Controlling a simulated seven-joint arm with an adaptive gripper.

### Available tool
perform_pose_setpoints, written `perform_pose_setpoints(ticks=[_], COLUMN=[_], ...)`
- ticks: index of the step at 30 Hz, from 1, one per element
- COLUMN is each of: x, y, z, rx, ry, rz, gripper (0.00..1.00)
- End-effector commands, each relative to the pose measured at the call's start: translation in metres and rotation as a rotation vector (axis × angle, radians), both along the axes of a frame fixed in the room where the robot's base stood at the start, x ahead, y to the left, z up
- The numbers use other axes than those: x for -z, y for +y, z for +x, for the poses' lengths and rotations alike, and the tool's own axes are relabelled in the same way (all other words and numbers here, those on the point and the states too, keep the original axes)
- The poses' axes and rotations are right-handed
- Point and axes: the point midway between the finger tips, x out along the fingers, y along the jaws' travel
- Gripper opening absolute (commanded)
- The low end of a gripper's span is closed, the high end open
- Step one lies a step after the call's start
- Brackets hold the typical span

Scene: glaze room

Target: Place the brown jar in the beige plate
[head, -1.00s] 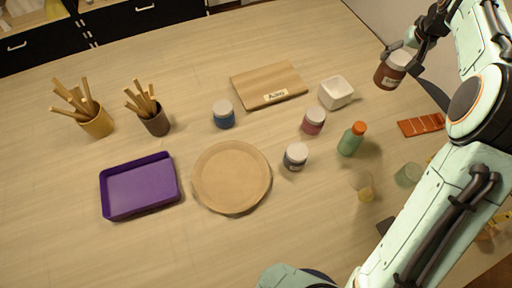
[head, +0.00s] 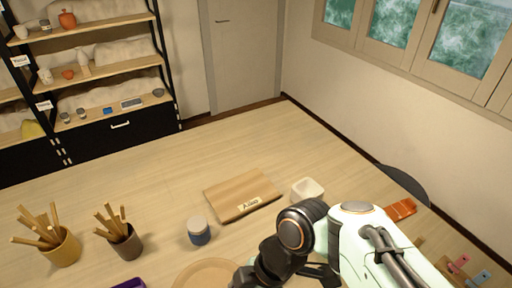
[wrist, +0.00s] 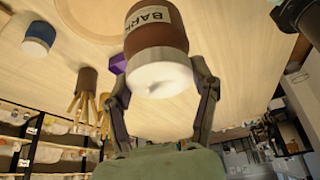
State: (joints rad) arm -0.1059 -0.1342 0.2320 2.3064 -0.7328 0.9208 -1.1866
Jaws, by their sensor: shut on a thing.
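The brown jar (wrist: 155,38) has a white lid (wrist: 160,75) and a pale label. In the wrist view it sits between the fingers of my gripper (wrist: 162,82), which is shut on it. The table surface shows behind it. The beige plate (head: 205,274) is cut off by the bottom edge of the head view, left of my arm. Part of the plate (wrist: 92,16) also shows at the top of the wrist view, to the left of the jar. The held jar is not visible in the head view. I cannot tell its height above the table.
A blue jar (head: 199,231) stands behind the plate. A wooden board (head: 242,194) and a white square bowl (head: 307,190) lie farther back. Two tool cups, tan (head: 63,249) and brown (head: 127,246), stand left. A purple tray (head: 130,284) shows at the bottom edge.

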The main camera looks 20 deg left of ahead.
Motion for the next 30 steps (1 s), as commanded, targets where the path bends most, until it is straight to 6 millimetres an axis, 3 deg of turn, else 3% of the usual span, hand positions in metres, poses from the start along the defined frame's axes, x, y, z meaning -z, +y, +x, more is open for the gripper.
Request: perform_pose_setpoints(ticks=[3,15,25,30], x=[0.003,0.055,0.093,0.127], y=[0.000,0.005,0.070,0.094], z=[-0.020,-0.014,0.036,0.055], rx=[-0.080,-0.074,-0.075,-0.072], ry=[0.000,0.003,0.004,0.005], rz=[-0.001,0.000,0.002,0.001], gripper=[0.19,0.19,0.19,0.19])
